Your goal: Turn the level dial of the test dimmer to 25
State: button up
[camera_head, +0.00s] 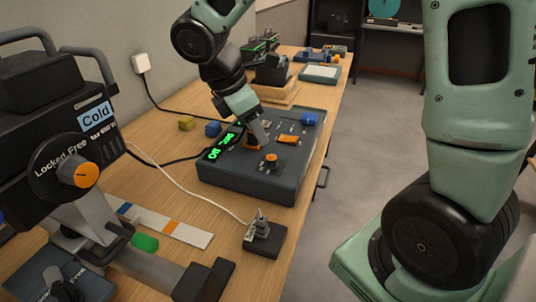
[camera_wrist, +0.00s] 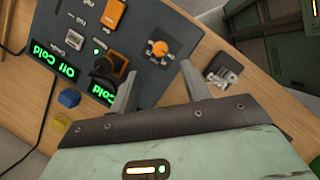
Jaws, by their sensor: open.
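The dark control box (camera_head: 250,180), apparently the test dimmer, lies on the wooden table. An orange dial (camera_head: 271,158) sits on a dark square plate on its top; it also shows in the wrist view (camera_wrist: 158,47). My gripper (camera_wrist: 158,72) is open and empty, with the orange dial just beyond and between its fingertips in that view. A black-and-orange knob (camera_wrist: 107,66) is beside the left finger. Green displays (camera_wrist: 53,60) are lit, with one reading "Off" and "Cold" upside down. In the head view my gripper (camera_head: 258,135) hides part of the box top. I cannot read any level number.
A dark device (camera_head: 60,140) with a "Cold" display and a large orange knob stands at the near left. A small dark switch block (camera_head: 264,238) is in front of the box. Blue (camera_head: 213,129) and yellow (camera_head: 186,123) blocks lie left of it. Other equipment stands behind.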

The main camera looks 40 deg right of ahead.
aim_at(271, 157)
jog(key=x, duration=0.9)
jog(key=shift+b, duration=0.35)
jog(key=c, duration=1)
